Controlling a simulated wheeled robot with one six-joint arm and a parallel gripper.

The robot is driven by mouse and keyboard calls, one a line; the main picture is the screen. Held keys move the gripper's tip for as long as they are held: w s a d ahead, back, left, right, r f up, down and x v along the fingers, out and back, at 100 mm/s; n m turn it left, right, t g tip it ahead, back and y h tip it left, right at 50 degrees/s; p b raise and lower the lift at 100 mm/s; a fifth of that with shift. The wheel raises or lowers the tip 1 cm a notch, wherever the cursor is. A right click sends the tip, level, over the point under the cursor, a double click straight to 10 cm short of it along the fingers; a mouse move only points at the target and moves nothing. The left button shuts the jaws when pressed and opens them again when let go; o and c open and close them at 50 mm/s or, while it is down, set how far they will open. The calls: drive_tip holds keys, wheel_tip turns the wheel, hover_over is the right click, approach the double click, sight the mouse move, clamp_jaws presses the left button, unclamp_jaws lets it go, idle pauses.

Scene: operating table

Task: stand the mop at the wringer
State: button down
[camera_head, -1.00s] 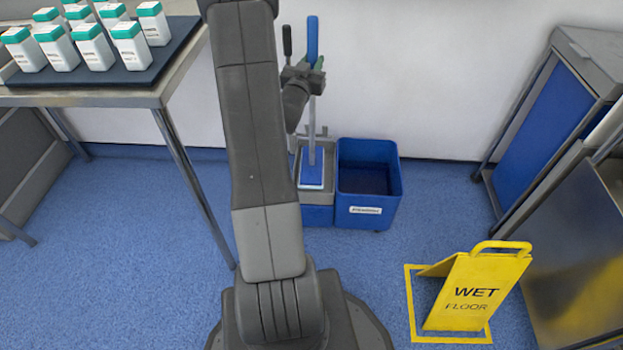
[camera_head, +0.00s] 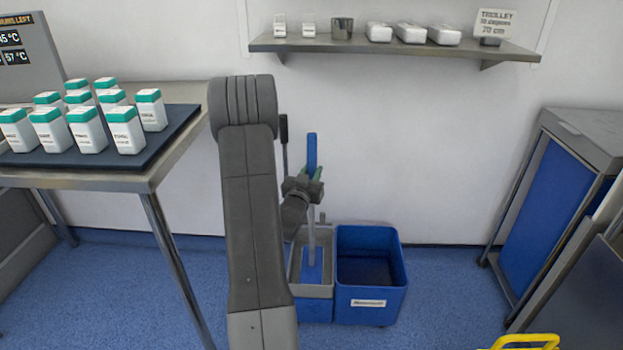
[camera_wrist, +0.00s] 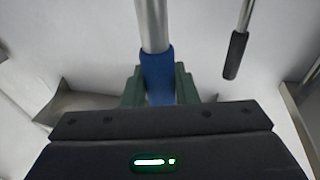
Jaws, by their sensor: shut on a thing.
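The mop has a blue grip (camera_head: 312,150), a pale metal pole (camera_head: 312,232) and a flat blue head (camera_head: 312,266). It stands about upright, with its head within the outline of the grey wringer (camera_head: 296,262) on the left part of the blue bucket unit; I cannot tell whether it touches the bottom. My gripper (camera_head: 317,182) is shut on the mop's blue grip. In the wrist view the green fingers of my gripper (camera_wrist: 160,88) close on both sides of the blue grip (camera_wrist: 158,70), and the pole runs on beyond. My arm hides the wringer's left side.
The open blue bucket (camera_head: 371,310) adjoins the wringer on the right. A black-gripped handle (camera_head: 284,130) rises just left of the mop. A steel table (camera_head: 150,178) with bottles stands left, a cabinet (camera_head: 560,190) right. A wall shelf (camera_head: 400,48) hangs above. A yellow sign (camera_head: 527,341) shows at the bottom.

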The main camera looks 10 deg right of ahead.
drive_tip(key=shift+f, duration=0.35)
drive_tip(key=c, duration=1.1)
unclamp_jaws()
drive_tip(key=shift+c, duration=0.2)
drive_tip(key=shift+r, duration=0.15)
drive_tip(key=p+v, duration=0.1)
drive_tip(key=v, duration=1.1)
drive_tip(key=shift+w, duration=0.1)
